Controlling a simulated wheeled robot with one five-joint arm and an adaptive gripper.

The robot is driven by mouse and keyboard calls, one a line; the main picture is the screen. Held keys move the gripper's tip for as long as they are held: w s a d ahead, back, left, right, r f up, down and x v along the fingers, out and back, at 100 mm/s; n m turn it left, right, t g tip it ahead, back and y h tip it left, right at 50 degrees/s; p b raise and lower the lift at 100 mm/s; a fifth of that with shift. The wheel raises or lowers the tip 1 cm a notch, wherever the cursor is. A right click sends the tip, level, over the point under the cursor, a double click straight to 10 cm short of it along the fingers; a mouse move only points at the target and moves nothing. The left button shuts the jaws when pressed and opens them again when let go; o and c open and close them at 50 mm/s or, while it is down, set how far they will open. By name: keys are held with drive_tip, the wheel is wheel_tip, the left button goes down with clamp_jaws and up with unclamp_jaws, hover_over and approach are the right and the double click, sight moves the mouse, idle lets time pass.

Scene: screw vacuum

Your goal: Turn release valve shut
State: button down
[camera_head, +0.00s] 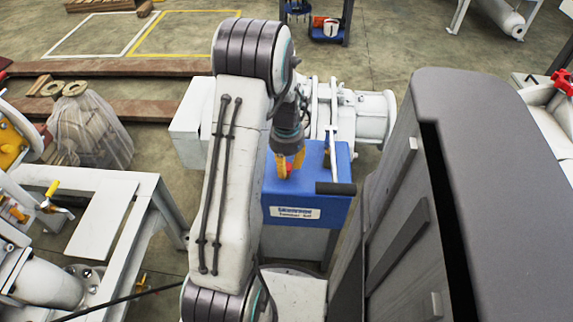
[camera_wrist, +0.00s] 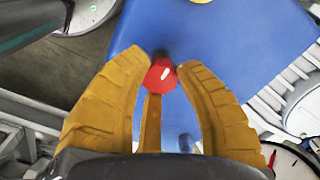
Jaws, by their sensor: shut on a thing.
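The release valve shows as a red, faceted knob (camera_wrist: 160,76) with a small pale mark, on the blue vacuum unit (camera_wrist: 225,40). My gripper (camera_wrist: 163,66) has its two yellow, ribbed fingers closed in on the left and right sides of the red knob. A narrow yellow-brown strip (camera_wrist: 151,125) runs below the knob between the fingers; I cannot tell what it belongs to. In the head view my gripper (camera_head: 289,164) points down at the top of the blue unit (camera_head: 310,190). Only a bit of red (camera_head: 289,171) shows there between the fingers; the rest is hidden.
A black handle (camera_head: 335,188) sticks out at the unit's right, with a white label (camera_head: 295,213) on the front. A tall grey cabinet (camera_head: 490,180) stands close on the right. White pipework (camera_head: 375,118) lies behind, and a white frame table (camera_head: 100,215) stands left.

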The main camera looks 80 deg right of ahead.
drive_tip(key=shift+a+f, duration=0.1)
drive_tip(key=c, duration=0.8)
unclamp_jaws()
drive_tip(key=shift+c, duration=0.2)
wheel_tip(320, 180, up, 12)
idle(0.6)
